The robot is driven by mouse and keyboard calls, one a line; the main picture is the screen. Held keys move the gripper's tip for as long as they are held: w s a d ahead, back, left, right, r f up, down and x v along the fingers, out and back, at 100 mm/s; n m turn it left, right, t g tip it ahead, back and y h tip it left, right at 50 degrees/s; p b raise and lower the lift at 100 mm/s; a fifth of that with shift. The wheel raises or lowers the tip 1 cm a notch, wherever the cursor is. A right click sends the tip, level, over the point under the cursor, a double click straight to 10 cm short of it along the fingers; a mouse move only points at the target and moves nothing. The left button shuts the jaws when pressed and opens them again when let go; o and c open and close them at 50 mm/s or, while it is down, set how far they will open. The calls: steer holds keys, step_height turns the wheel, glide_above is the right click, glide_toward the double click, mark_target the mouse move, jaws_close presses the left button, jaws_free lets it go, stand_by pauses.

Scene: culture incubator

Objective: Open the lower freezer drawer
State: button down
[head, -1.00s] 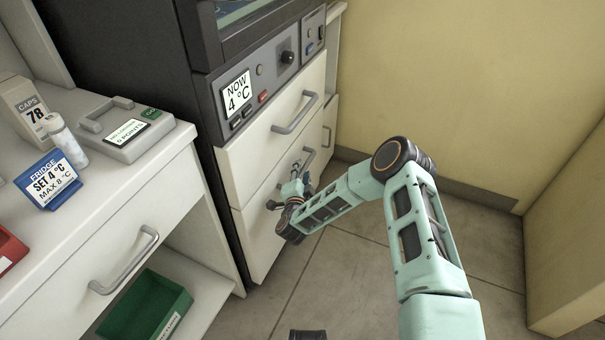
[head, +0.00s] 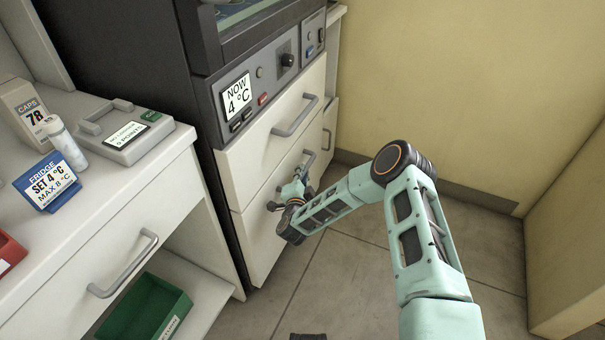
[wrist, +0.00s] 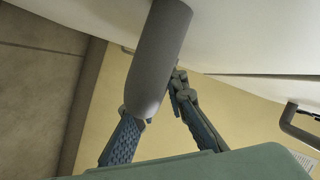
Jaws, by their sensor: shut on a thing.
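The lower freezer drawer (head: 265,240) is a cream front under the similar upper drawer (head: 265,145). Its grey bar handle (head: 309,160) is partly hidden by my gripper in the head view. In the wrist view the handle (wrist: 160,60) is a thick grey bar running between my gripper's fingers (wrist: 158,130), one on each side. My gripper (head: 298,183) is shut on this handle. The lower drawer front looks about flush with the upper one, with no open gap visible.
A control panel (head: 260,90) reading "NOW 4 °C" sits above the drawers. A white bench (head: 95,190) with a grey device (head: 125,135) and a fridge sign (head: 48,182) stands at left. A green bin (head: 145,305) sits low. Tiled floor (head: 345,270) before the drawers is clear except for my arm.

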steer(key=s+d+p, duration=0.1)
steer(key=s+d, duration=0.2)
steer(key=d, duration=0.6)
steer(key=s+d+p, duration=0.1)
steer(key=s+d, duration=0.3)
steer(key=d, duration=0.6)
steer(key=s+d, duration=0.3)
steer(key=d, duration=0.6)
steer(key=shift+s+d+p, duration=0.25)
steer(key=shift+p, duration=0.15)
steer(key=c, duration=1.9)
jaws_free()
steer(key=shift+c, duration=0.2)
steer(key=v, duration=0.7)
steer(key=shift+s, duration=0.3)
